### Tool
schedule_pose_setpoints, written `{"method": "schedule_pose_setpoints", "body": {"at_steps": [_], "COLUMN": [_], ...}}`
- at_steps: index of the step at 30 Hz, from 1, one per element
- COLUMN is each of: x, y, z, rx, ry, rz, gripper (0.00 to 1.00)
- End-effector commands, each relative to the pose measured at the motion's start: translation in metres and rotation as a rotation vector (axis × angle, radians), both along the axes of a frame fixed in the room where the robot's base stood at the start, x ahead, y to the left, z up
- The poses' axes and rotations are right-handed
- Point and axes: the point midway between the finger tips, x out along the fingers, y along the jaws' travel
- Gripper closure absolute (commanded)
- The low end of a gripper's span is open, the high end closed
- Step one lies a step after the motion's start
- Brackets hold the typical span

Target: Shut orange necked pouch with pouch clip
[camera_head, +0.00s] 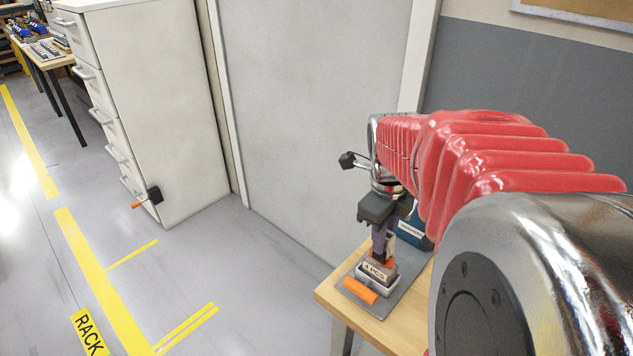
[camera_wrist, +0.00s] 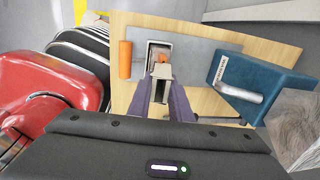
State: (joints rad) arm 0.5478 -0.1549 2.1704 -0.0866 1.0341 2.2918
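My gripper (camera_wrist: 162,80) points down over the grey mat, with its two purple fingers close together. A pale grey piece, which looks like the pouch clip (camera_wrist: 162,70), sits between the fingertips. Just beyond it is a small orange part (camera_wrist: 163,59), apparently the pouch's neck, in a grey holder (camera_wrist: 150,47). In the head view, the holder (camera_head: 377,283) has a "4 PCS" label and the orange part shows under the fingertips. The pouch's body is mostly hidden. Whether the pale piece touches the neck cannot be told.
An orange cylinder (camera_head: 360,290) lies on the mat (camera_head: 401,292) beside the holder. A blue box (camera_wrist: 262,84) with a grey cylinder against it stands to the right on the wooden table (camera_head: 330,293). A white drawer cabinet (camera_head: 165,110) stands left, with open floor in front.

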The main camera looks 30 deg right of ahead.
Motion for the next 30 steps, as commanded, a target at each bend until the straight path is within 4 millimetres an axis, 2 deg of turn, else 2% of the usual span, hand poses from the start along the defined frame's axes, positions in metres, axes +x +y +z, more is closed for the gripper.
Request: {"method": "schedule_pose_setpoints", "body": {"at_steps": [5,15,25,30], "x": [0.0,0.0,0.0,0.0], "y": [0.0,0.0,0.0,0.001], "z": [0.0,0.0,0.002,0.016], "rx": [0.0,0.0,0.0,-0.001], "ry": [0.0,0.0,0.0,-0.003], "rz": [0.0,0.0,0.0,0.0], "gripper": [0.85,0.6,0.6,0.6]}}
